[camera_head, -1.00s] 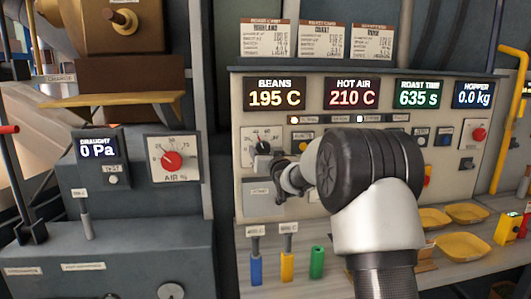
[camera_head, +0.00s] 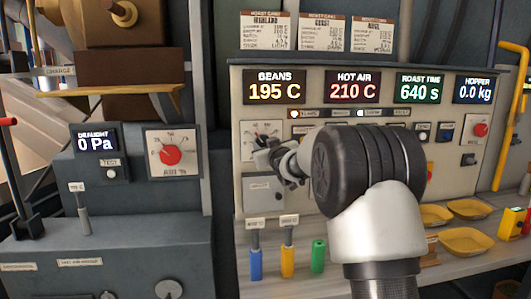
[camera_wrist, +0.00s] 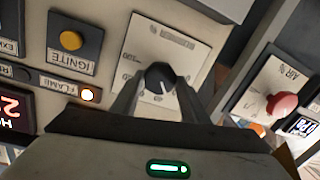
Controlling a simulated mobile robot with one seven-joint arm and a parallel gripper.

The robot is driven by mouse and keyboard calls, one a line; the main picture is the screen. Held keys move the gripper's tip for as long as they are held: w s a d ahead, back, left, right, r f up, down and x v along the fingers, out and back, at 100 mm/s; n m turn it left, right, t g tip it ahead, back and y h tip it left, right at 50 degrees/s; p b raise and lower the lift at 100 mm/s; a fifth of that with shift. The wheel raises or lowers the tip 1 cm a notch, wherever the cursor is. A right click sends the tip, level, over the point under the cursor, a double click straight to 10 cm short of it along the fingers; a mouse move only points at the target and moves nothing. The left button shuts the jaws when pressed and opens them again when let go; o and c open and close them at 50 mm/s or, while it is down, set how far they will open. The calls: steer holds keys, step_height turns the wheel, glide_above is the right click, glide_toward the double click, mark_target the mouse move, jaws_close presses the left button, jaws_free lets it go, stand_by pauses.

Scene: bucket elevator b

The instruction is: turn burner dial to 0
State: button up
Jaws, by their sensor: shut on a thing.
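The burner dial is a black round knob with a white pointer mark on a pale scale plate. In the wrist view the knob (camera_wrist: 160,75) sits between the two fingers of my gripper (camera_wrist: 158,88), which is shut on it. In the head view the dial plate (camera_head: 251,129) is at the left of the console. There my gripper (camera_head: 268,145) reaches the knob from the right and hides most of it. The scale's numbers are too small and turned to read surely.
An ignite button (camera_wrist: 71,40) and a lit flame lamp (camera_wrist: 88,95) are beside the dial plate. A red air dial (camera_head: 171,155) is on the separate left panel. Below the console, blue, yellow and green handles (camera_head: 287,262) stand on a ledge near yellow trays (camera_head: 463,241).

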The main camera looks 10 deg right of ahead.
steer(key=n+b, duration=0.4)
steer(key=n, duration=0.1)
steer(key=shift+a, duration=0.1)
steer(key=n+h+b, duration=0.1)
steer(key=n+b, duration=0.2)
steer(key=n, duration=0.3)
steer(key=shift+r+g, duration=0.15)
steer(key=shift+g, duration=0.25)
steer(key=o, duration=1.1)
steer(key=shift+c, duration=0.2)
steer(key=shift+s+b, duration=0.1)
steer(key=shift+b, duration=0.2)
steer(key=s+r+b, duration=0.1)
steer(key=s+b, duration=0.1)
steer(key=s, duration=1.5)
steer(key=shift+r+b, duration=0.35)
steer(key=shift+s, duration=0.1)
